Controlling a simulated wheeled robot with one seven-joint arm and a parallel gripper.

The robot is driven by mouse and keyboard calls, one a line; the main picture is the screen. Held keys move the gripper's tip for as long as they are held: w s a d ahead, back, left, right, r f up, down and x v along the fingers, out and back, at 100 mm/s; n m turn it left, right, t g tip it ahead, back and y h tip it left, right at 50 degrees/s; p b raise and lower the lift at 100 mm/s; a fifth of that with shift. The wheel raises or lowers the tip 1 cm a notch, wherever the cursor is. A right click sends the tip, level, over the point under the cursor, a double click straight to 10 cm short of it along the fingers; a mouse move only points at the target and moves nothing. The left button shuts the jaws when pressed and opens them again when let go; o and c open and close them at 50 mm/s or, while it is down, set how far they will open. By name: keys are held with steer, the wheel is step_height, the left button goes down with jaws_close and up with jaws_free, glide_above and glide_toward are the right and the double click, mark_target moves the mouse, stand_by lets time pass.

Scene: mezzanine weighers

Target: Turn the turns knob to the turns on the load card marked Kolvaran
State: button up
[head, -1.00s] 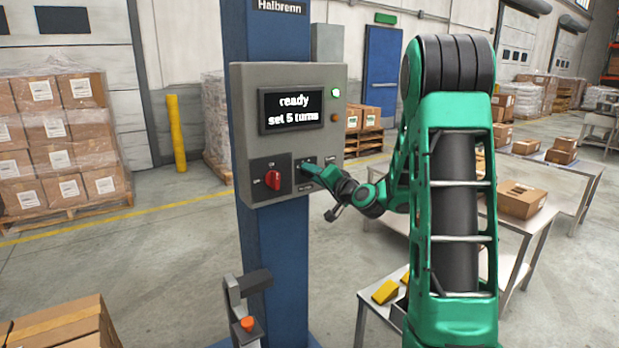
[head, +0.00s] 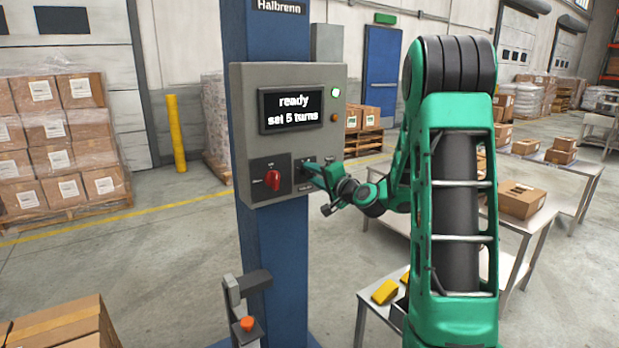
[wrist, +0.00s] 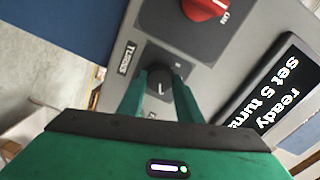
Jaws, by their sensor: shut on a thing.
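The grey control box (head: 240,120) is on a blue column under the name "Halbrenn". Its screen (head: 291,108) reads "ready, set 5 turns". The black turns knob (wrist: 159,84), with a pale pointer line, sits beside the label "TURNS" in the wrist view. My gripper (wrist: 160,80) is shut on the turns knob, one finger on either side. In the head view my gripper (head: 312,169) covers most of the knob at the box's lower right. No load card marked Kolvaran can be made out in these frames.
A red rotary switch (head: 272,180) is left of the turns knob, and it also shows in the wrist view (wrist: 203,7). A green lamp (head: 335,92) is lit. An orange button (head: 247,324) stands low in front. Metal tables (head: 545,225) are at right.

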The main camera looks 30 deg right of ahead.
steer(key=shift+f, duration=0.15)
steer(key=o, duration=1)
steer(key=shift+o, duration=0.2)
steer(key=s, duration=1)
steer(key=shift+s+d+r, duration=0.2)
steer(key=shift+s+r, duration=0.1)
steer(key=shift+s, duration=0.05)
